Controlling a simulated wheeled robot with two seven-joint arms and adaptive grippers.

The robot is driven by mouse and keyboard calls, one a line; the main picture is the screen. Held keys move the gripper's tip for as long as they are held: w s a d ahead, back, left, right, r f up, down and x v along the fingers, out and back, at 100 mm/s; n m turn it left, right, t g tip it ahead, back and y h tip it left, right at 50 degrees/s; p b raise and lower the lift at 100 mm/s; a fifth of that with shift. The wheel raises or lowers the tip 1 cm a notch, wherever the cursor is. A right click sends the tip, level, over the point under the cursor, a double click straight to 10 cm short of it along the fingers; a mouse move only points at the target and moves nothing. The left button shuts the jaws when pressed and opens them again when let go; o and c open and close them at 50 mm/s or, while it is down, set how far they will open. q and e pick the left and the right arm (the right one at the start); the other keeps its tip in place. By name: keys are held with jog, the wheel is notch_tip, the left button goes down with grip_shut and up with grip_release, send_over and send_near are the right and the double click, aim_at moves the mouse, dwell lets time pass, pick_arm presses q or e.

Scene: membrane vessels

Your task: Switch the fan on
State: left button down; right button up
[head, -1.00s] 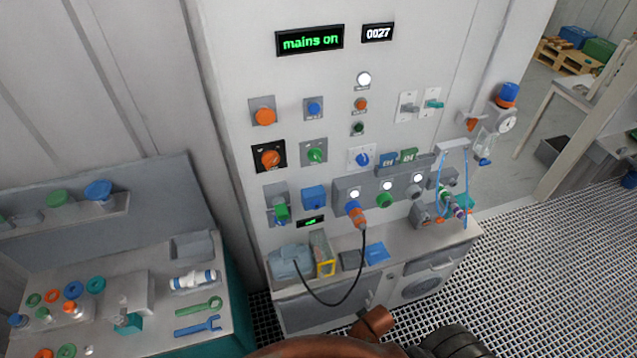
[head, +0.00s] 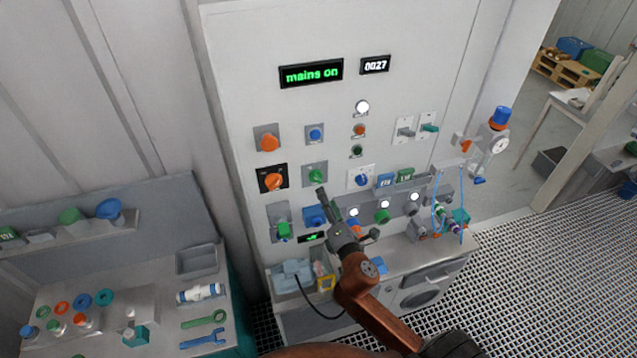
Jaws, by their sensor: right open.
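The task's panel is a tall white control cabinet (head: 400,60) with several knobs and buttons. Its small labels are too blurred to read, so I cannot tell which control is the fan's. A green rotary knob (head: 316,176) sits on a grey plate, with an orange rotary knob (head: 273,181) on its left and a blue one (head: 362,180) on its right. My right gripper (head: 323,196) is open, its fingertips just below the green knob; whether they touch it I cannot tell. My left gripper is out of view.
A green display (head: 311,73) reads "mains on" and a counter (head: 374,65) reads 0027. A white lamp (head: 362,107) is lit. An orange plug, partly hidden by my arm, sits in the socket row. A bench (head: 60,348) with tools stands at left.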

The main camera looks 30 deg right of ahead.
aim_at(318, 181)
jog(key=shift+n, duration=0.3)
jog(key=x, duration=0.2)
jog(key=p+x, duration=0.1)
jog(key=x, duration=0.1)
jog(key=p+x, duration=0.1)
jog(key=x, duration=0.2)
jog(key=shift+a+r, duration=0.25)
jog(key=shift+r, duration=0.15)
jog(key=shift+w+d, duration=0.1)
jog(key=shift+w, duration=0.35)
jog(key=shift+c, duration=0.7)
jog(key=c, duration=1)
